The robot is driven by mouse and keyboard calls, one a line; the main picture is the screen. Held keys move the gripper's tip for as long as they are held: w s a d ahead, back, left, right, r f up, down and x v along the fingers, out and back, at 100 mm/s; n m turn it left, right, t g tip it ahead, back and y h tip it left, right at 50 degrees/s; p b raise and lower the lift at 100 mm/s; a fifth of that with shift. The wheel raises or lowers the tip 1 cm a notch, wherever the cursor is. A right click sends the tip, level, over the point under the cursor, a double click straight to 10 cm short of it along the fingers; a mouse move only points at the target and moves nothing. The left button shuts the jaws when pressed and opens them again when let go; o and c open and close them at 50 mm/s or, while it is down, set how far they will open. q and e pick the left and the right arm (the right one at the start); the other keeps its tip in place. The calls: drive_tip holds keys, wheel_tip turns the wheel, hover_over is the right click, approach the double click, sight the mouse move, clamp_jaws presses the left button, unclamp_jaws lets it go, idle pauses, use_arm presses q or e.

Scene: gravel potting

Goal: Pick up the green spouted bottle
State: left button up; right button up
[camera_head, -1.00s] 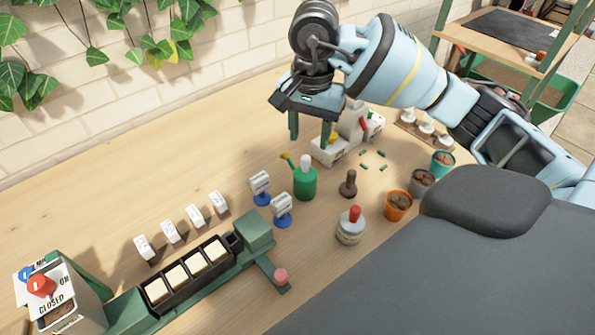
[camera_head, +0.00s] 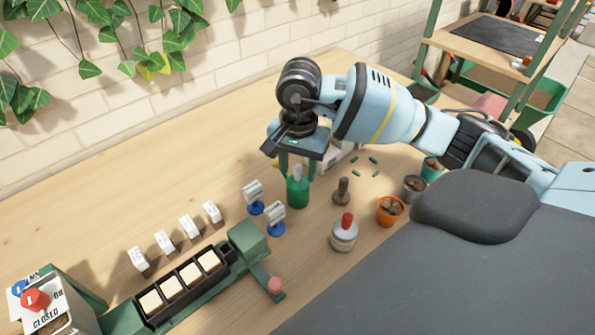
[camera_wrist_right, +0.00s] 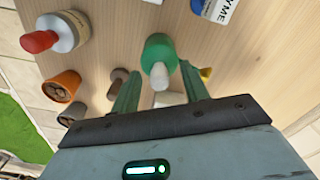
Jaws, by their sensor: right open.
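The green spouted bottle (camera_head: 298,192) stands upright on the wooden table, with a pale cap on top. It also shows in the right wrist view (camera_wrist_right: 159,55), with its yellow spout tip to the right. My left gripper is not in view.
Blue-based label stands (camera_head: 274,218) are left of the bottle. A dark brown stamp-like tool (camera_head: 342,192), a red-topped jar (camera_head: 344,236) and an orange pot (camera_head: 389,210) are to its right. A green rack with pale blocks (camera_head: 182,284) lies at front left.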

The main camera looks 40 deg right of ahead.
drive_tip(key=shift+f, duration=0.3)
drive_tip(key=shift+c, duration=0.5)
clamp_jaws()
drive_tip(key=shift+r, duration=0.15)
wheel_tip(320, 180, up, 10)
drive_tip(key=shift+f, duration=0.1)
